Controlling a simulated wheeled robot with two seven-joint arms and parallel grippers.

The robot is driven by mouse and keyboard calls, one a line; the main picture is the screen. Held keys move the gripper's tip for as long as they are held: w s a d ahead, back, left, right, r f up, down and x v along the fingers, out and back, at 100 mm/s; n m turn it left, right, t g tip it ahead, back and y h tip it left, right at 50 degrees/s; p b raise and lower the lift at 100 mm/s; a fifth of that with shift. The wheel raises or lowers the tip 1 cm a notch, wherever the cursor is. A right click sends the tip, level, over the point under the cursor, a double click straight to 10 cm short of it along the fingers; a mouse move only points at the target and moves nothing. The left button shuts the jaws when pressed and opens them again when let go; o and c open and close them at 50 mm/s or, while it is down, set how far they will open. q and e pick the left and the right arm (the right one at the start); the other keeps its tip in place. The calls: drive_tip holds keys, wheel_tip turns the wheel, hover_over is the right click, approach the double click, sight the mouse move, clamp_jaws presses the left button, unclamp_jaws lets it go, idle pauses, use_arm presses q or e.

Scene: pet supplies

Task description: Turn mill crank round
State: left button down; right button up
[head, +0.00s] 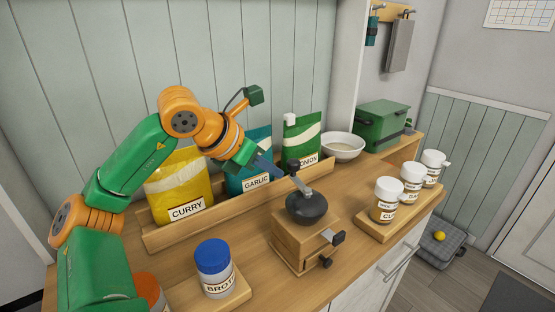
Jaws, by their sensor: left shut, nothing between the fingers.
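The mill (293,240) is a wooden box with a dark round top, standing on the counter. Its grey metal crank (302,187) lies across the top and points back and left, with a dark knob (293,164) at its end. My left gripper (279,173) reaches in from the left. It is shut and empty, with its tips close beside the knob and crank end. I cannot tell whether they touch. My right gripper is not in view.
Curry (172,187), garlic (246,176) and onion (301,140) bags stand in a wooden rack behind the mill. A blue-lidded broth jar (215,268) is front left. Several white-lidded jars stand on a board (376,232) at right. A white bowl (342,148) and green box (382,125) are farther back.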

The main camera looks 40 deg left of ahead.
use_arm(q)
drive_tip(key=shift+w+d+r+p, duration=0.1)
drive_tip(key=shift+w+r+p, duration=0.15)
drive_tip(key=shift+w, duration=0.5)
drive_tip(key=shift+w+f, duration=0.1)
drive_tip(key=shift+f, duration=0.1)
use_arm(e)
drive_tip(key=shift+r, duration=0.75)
